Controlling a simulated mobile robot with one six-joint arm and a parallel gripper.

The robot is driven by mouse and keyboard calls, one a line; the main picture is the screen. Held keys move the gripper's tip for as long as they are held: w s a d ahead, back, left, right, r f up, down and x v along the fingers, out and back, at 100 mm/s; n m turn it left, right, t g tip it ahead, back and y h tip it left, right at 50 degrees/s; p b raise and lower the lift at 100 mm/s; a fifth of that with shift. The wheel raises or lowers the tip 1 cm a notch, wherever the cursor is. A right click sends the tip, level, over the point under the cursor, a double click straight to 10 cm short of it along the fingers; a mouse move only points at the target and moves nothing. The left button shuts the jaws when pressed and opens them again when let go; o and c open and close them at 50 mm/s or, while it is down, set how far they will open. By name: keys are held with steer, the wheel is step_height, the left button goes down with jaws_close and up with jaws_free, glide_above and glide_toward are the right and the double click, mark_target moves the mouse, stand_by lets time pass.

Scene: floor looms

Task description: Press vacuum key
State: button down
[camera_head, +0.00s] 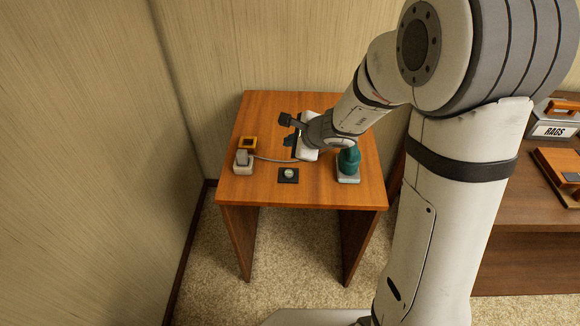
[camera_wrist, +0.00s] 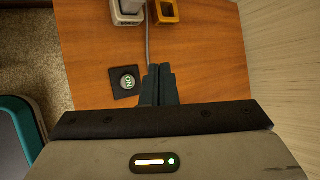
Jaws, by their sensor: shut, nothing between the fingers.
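A small black square plate with a round pale button (camera_head: 289,174) lies on the front part of the wooden table. It also shows in the wrist view (camera_wrist: 127,82), where the button bears green lettering that I cannot read with certainty. I take it to be the vacuum key. My gripper (camera_head: 288,141) is over the table, behind the key in the head view. In the wrist view its closed fingertips (camera_wrist: 159,70) are to the right of the plate, apart from it in the picture. Nothing is between the fingers. Their height above the table is hard to tell.
On the wooden table (camera_head: 312,197) are a grey-white block (camera_head: 243,162) with a cable, a yellow-orange square frame (camera_head: 248,143) and a teal object (camera_head: 348,160) on a pale base. A RAGS box (camera_head: 554,122) stands on another table at right. Walls close off the left and back.

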steer(key=shift+w+d+f+m, duration=0.1)
steer(key=shift+w+f+m, duration=0.35)
steer(key=shift+f+m, duration=0.2)
steer(key=shift+f, duration=0.15)
steer(key=b, duration=0.7)
glide_above(292, 175)
step_height(292, 175, down, 8)
steer(key=shift+r, duration=0.1)
steer(key=shift+f+b, duration=0.45)
steer(key=shift+b, duration=0.05)
steer(key=shift+f, duration=0.15)
stand_by(0.9)
steer(key=shift+f+b, duration=0.25)
steer(key=shift+b, duration=0.4)
